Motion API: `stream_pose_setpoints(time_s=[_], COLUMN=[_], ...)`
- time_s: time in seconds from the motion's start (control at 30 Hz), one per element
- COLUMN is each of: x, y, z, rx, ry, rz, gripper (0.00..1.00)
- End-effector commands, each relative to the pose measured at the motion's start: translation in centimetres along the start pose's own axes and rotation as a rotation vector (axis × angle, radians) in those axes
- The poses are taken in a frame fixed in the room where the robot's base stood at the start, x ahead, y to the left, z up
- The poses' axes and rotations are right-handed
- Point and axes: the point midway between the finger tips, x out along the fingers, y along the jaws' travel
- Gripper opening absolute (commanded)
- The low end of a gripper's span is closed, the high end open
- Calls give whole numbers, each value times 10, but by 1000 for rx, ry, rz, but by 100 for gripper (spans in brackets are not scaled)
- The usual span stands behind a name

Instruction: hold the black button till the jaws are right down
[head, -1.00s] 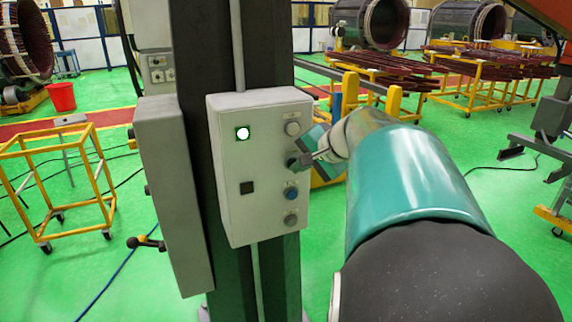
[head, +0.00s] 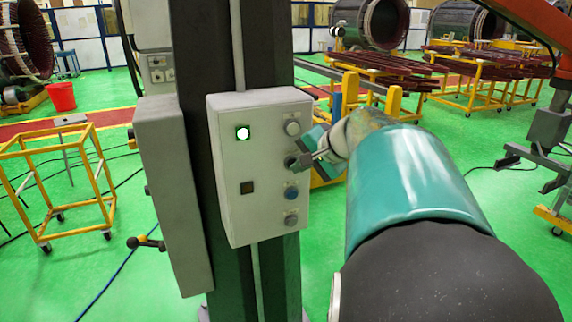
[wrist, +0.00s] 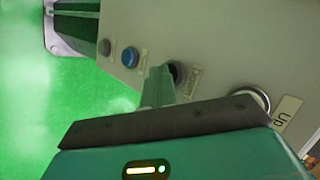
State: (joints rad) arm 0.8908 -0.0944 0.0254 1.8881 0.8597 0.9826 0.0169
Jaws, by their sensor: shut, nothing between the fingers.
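The black button (wrist: 181,72), labelled "Down", is on the pale grey control box (head: 229,212). A larger button (wrist: 252,102) labelled "Up" is beside it, and a blue button (wrist: 130,57) is on its other side. My gripper (wrist: 167,84) is shut, with its fingertips at the black button and partly covering it. I cannot tell how far the button is pressed. In the head view my gripper (head: 302,162) also meets the box at the black button. The jaws cannot be made out clearly; an orange arm (head: 520,18) and grey parts (head: 548,126) show at the right.
A yellow trolley (head: 45,152) stands at left, with a red bucket (head: 61,96) behind. Yellow racks (head: 470,85) stand behind my arm.

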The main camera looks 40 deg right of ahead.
Motion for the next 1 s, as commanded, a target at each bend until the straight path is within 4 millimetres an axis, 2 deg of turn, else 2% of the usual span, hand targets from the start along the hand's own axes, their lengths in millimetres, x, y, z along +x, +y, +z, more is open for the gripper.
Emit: stream_pose_setpoints(time_s=[0.33, 0.7, 1.0], x=[-10, -12, -29], y=[7, 8, 21], z=[7, 8, 21], rx=[0, 0, -1], ry=[1, 0, 0], rz=[0, 0, 0], gripper=[0, 0, 0])
